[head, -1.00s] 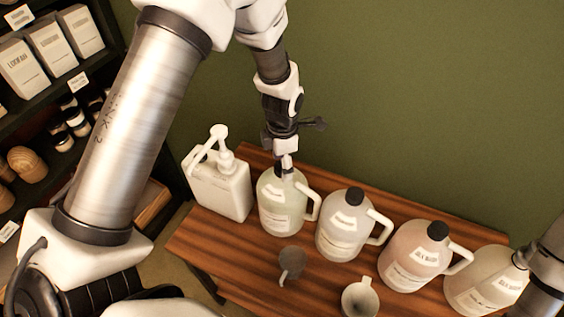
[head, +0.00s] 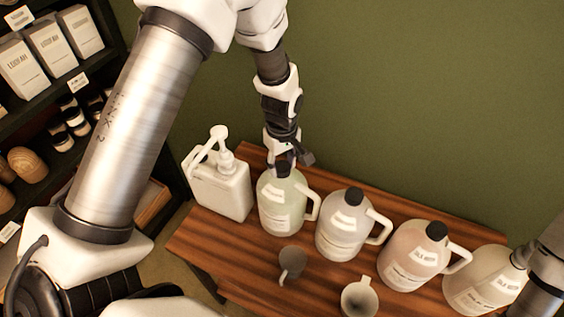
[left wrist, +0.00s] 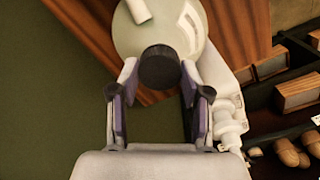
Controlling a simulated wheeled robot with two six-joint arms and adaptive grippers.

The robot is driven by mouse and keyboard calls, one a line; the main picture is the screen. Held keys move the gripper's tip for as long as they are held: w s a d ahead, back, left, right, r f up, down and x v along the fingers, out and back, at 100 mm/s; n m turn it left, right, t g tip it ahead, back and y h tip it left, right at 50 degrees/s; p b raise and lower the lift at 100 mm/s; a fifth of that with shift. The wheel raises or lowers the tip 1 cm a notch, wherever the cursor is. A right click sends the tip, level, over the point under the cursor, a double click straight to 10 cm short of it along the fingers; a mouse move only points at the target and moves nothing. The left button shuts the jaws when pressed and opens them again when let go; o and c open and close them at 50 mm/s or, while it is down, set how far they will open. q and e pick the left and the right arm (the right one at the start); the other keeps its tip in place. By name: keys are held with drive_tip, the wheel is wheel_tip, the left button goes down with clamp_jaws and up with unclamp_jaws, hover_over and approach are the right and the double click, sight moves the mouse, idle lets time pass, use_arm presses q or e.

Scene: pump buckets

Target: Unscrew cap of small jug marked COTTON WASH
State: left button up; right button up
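The leftmost small jug (head: 283,205), pale green with a handle and a white label, stands upright on the wooden table; its label is too small to read. Its dark cap (head: 283,168) sits at the neck, and I cannot tell how tight it is. My left gripper (head: 285,160) is right above this cap, pointing down. In the left wrist view the two fingers (left wrist: 160,72) are apart on either side of the dark cap (left wrist: 160,66), with narrow gaps showing. My right gripper is out of view; only part of my right arm shows at the right edge.
A white pump bottle (head: 220,188) stands close left of the jug. More capped jugs (head: 344,225) (head: 411,255) (head: 483,280) stand to the right. Shelves (head: 60,95) fill the left side.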

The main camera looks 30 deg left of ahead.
use_arm(q)
drive_tip(key=c, duration=0.5)
drive_tip(key=shift+c, duration=0.2)
drive_tip(key=n, duration=0.6)
drive_tip(key=shift+n, duration=0.4)
drive_tip(key=n, duration=0.8)
drive_tip(key=o, duration=1.3)
